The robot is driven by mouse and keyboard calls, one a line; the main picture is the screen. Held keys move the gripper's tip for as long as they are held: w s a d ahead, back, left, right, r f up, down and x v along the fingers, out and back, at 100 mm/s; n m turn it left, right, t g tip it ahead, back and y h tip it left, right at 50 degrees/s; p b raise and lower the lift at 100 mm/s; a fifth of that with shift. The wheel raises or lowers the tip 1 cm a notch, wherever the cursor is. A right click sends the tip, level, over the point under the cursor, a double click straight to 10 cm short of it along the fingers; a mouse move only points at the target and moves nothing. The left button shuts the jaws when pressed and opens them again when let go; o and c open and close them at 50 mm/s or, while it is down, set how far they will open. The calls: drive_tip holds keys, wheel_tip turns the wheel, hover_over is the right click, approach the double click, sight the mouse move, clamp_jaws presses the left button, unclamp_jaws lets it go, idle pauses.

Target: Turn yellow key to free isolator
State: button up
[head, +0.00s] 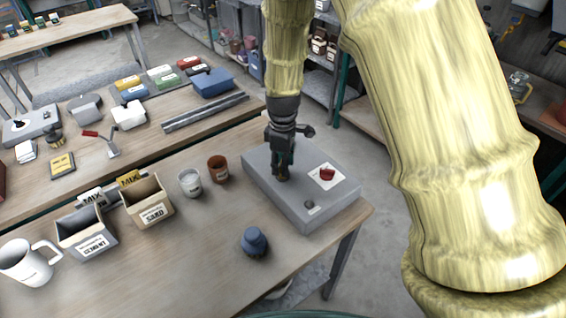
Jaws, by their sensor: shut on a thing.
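The grey isolator box (265,177) sits at the right end of the near table. A red rotary handle (327,174) is on a white label plate (318,182) on its top, and a small dark round part (309,204) is near its front edge. My gripper (282,174) points down at the left part of the box top, left of the red handle. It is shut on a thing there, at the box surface. The fingers hide what they hold; no yellow key shows elsewhere on the box.
Left of the box stand a brown cup (218,169), a pale cup (190,182), a sand bin (152,208), a cement bin (85,238) and a white mug (27,262). A blue knobbed object (254,241) is in front. Table around it is clear.

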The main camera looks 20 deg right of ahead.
drive_tip(key=shift+r+m+p, duration=0.15)
drive_tip(key=shift+m+p, duration=0.6)
drive_tip(key=shift+m, duration=0.45)
drive_tip(key=m+p, duration=0.2)
drive_tip(key=m, duration=0.4)
drive_tip(key=shift+p, duration=0.35)
drive_tip(key=o, duration=1.1)
drive_tip(key=shift+c, duration=0.2)
wheel_tip(320, 180, up, 12)
